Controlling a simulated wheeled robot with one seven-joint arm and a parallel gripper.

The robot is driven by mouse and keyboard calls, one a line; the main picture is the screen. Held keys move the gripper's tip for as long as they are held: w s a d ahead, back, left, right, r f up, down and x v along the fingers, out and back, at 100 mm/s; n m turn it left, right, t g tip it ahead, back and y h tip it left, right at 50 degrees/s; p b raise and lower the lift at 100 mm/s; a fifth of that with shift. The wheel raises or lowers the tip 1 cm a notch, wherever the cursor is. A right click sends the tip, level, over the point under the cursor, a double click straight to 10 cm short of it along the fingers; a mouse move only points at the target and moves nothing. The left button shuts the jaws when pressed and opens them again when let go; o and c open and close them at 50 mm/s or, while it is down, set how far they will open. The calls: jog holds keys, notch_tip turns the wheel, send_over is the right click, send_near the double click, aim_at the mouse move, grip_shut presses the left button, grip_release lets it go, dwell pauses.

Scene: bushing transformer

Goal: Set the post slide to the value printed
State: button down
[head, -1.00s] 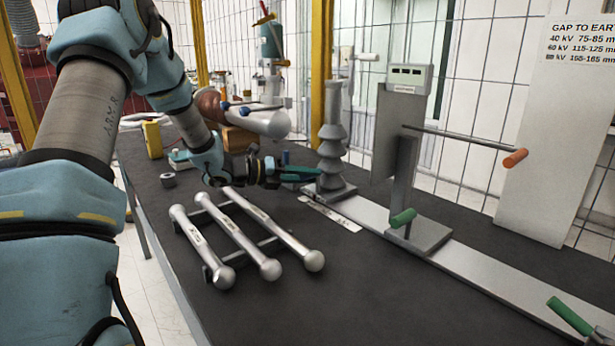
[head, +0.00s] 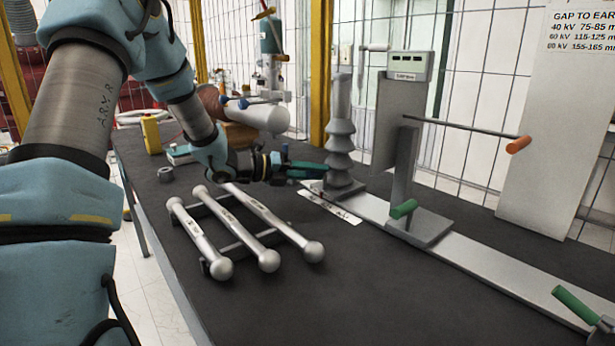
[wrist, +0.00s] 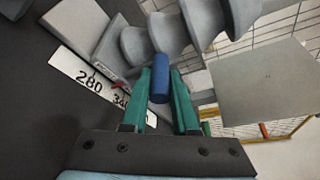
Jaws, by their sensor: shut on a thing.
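The grey ribbed post (head: 341,140) stands upright on a base at the far end of the metal rail (head: 480,262). A blue handle (wrist: 160,78) by the post sits between my green fingertips in the wrist view. My gripper (head: 312,170) is shut on this handle, beside the post's base. A white scale strip (head: 330,208) lies along the rail; "280" and part of a number starting "34" show in the wrist view (wrist: 88,78). A small red pointer (wrist: 117,87) lies over the strip. A panel (head: 575,120) lists "GAP TO EARTH" ranges in mm against kV.
A grey plate (head: 397,125) on a stand with a green handle (head: 403,209) faces the post. An orange-tipped rod (head: 518,145) sticks out right. Three ball-ended bars (head: 240,228) lie on a rack in front.

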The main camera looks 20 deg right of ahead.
jog(key=s+b, duration=0.1)
jog(key=s, duration=0.1)
jog(key=s+d+b, duration=0.1)
jog(key=s+b, duration=0.1)
jog(key=s, duration=0.1)
jog(key=s+d+b, duration=0.1)
jog(key=s+b, duration=0.1)
jog(key=s, duration=0.1)
jog(key=shift+d+f, duration=0.1)
jog(key=shift+d, duration=0.15)
jog(key=shift+s+d, duration=0.1)
jog(key=shift+s, duration=0.25)
jog(key=shift+r, duration=0.2)
jog(key=c, duration=0.7)
grip_release()
jog(key=shift+f, duration=0.1)
jog(key=shift+w, duration=0.1)
jog(key=b+v, duration=0.1)
jog(key=v, duration=1)
